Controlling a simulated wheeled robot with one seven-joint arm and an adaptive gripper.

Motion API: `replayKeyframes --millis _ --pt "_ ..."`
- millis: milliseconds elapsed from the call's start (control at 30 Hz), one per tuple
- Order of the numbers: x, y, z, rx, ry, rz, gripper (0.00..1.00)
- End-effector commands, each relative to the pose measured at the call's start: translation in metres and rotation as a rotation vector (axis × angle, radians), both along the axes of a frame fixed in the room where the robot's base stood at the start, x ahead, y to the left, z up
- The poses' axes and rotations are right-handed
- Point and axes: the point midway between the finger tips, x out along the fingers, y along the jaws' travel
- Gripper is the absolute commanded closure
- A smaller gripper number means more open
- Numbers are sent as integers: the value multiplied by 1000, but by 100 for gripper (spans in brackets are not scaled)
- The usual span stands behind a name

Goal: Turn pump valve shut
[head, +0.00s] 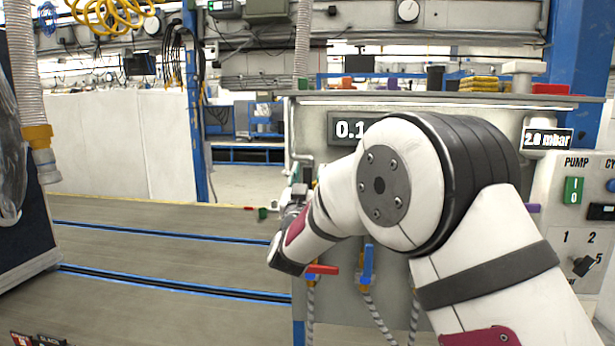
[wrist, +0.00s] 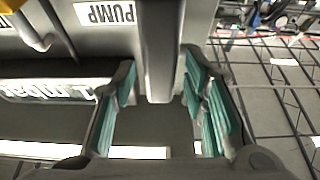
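In the wrist view a PUMP label (wrist: 105,12) is at the top. Next to it a thick grey bar (wrist: 160,50), which looks like the pump valve's handle, reaches down between the fingers of my gripper (wrist: 162,105). The gripper is open, its teal pads apart on either side. A gap shows between the bar and the left pads; I cannot tell if the right pads touch it. In the head view my arm hides much of the panel front, and the pump valve cannot be made out there. My gripper is only partly visible and small there.
A red-handled valve (head: 322,269) and a blue-handled valve (head: 367,264) sit low on the panel beside my arm. A control box with a green PUMP switch (head: 573,191) is at the right.

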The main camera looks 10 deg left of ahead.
Motion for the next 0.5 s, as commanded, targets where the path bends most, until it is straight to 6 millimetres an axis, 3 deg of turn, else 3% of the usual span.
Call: replayKeyframes --millis 167,333,500 --pt "0 0 0 0 0 0 60" --pt "0 0 0 0 0 0 96" --pt "0 0 0 0 0 0 100"
